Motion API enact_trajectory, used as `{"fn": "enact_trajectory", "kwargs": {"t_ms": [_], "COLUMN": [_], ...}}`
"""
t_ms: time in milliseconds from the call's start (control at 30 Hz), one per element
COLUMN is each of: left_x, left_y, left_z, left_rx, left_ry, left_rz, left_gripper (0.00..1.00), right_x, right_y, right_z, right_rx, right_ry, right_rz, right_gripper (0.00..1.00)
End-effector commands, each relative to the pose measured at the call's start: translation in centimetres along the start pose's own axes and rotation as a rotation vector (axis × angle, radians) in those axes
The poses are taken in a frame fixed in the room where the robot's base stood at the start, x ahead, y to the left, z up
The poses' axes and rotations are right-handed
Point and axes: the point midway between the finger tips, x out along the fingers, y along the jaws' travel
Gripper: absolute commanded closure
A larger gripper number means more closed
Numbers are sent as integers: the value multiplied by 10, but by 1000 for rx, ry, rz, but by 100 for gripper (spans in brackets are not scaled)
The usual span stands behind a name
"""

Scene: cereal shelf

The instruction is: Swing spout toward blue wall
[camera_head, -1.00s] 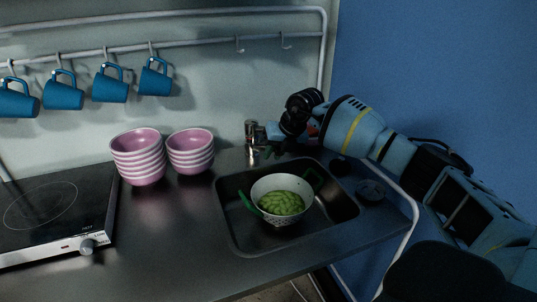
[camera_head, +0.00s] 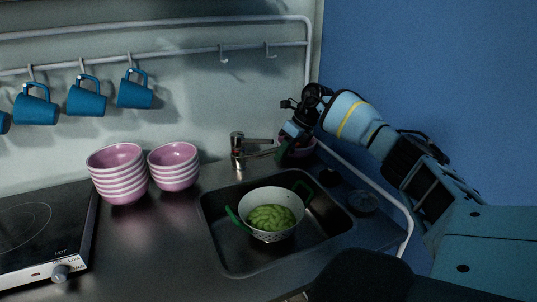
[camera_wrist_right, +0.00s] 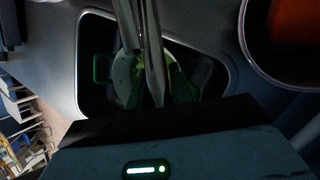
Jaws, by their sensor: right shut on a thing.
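The metal tap (camera_head: 237,150) stands behind the sink, and its spout (camera_head: 262,153) points right, toward the blue wall (camera_head: 430,90). My right gripper (camera_head: 284,152) is at the outer end of the spout and shut on it. In the right wrist view the spout (camera_wrist_right: 150,50) runs down from the top edge to the gripper; its end is partly hidden. My left gripper is not in view.
A colander (camera_head: 270,228) of green food, with green handles, sits in the sink (camera_head: 225,255). A pink bowl (camera_head: 308,146) is partly hidden behind my right gripper. Stacked pink bowls (camera_head: 118,175) stand left of the tap. A rail (camera_head: 385,185) edges the counter's right side.

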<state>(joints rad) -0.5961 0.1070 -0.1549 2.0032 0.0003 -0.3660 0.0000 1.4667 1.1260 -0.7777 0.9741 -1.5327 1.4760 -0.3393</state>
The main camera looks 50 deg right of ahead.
Motion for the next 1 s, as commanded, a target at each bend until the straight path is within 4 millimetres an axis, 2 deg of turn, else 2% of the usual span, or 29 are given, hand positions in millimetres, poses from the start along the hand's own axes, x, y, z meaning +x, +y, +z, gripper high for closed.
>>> {"fn": "enact_trajectory", "kwargs": {"t_ms": [467, 500, 600, 867, 1000], "left_x": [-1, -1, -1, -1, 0], "left_y": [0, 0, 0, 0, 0], "left_z": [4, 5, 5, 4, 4], "left_rx": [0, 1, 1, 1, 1], "left_ry": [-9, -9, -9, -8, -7], "left_rz": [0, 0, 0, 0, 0], "left_gripper": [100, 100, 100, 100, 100], "right_x": [-2, -2, -2, -2, -10], "right_y": [-4, -4, -4, -4, -4], "right_z": [-4, -4, -4, -4, -3], "right_rx": [-4, -3, -4, -5, -5], "right_ry": [6, 6, 5, 4, 1], "right_rz": [2, 1, 1, 2, 1], "right_gripper": [100, 73, 60, 59, 59]}}
